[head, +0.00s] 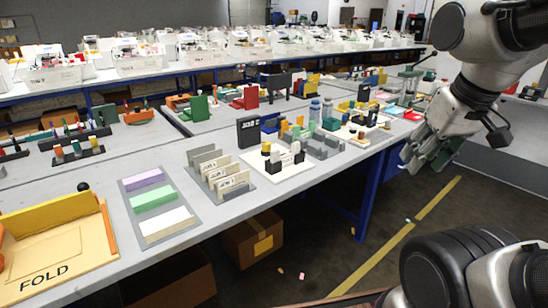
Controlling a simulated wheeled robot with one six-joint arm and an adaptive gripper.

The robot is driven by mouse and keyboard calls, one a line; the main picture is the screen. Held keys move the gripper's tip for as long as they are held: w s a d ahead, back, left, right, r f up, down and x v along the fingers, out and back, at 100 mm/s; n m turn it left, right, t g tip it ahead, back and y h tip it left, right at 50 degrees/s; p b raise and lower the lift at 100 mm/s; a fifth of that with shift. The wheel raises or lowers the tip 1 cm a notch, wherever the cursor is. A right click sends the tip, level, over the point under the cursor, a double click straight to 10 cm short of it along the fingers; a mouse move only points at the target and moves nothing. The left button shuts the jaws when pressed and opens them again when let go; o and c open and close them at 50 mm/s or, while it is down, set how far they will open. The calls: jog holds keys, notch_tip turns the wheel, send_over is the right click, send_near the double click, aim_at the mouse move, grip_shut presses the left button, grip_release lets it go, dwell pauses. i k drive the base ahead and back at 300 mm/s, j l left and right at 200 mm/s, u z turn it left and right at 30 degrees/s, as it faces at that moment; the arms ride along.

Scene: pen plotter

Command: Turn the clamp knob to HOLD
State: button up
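I cannot make out a clamp knob or a HOLD mark in the head view; any such part is too small to tell or out of view. A white board (262,172) with small black and white upright pieces lies near the table's front edge. I cannot tell whether it belongs to the plotter. My gripper (424,166) hangs at the right, in front of the table's right end, pointing down and left. Its fingers are small and overlap in this view, so their opening is unclear. I see nothing held in it.
The long grey table (120,218) runs from front left to back right. It carries a FOLD board (52,272), a tray of coloured blocks (168,227), upright card racks (238,197) and a black box (248,133). A cardboard box (247,244) stands below. The floor at right is mostly clear.

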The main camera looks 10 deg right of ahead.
aim_at(266, 145)
jog(key=i+l+z, duration=0.1)
jog(key=i, duration=0.45)
jog(key=i+l+z, duration=0.1)
jog(key=i, duration=0.45)
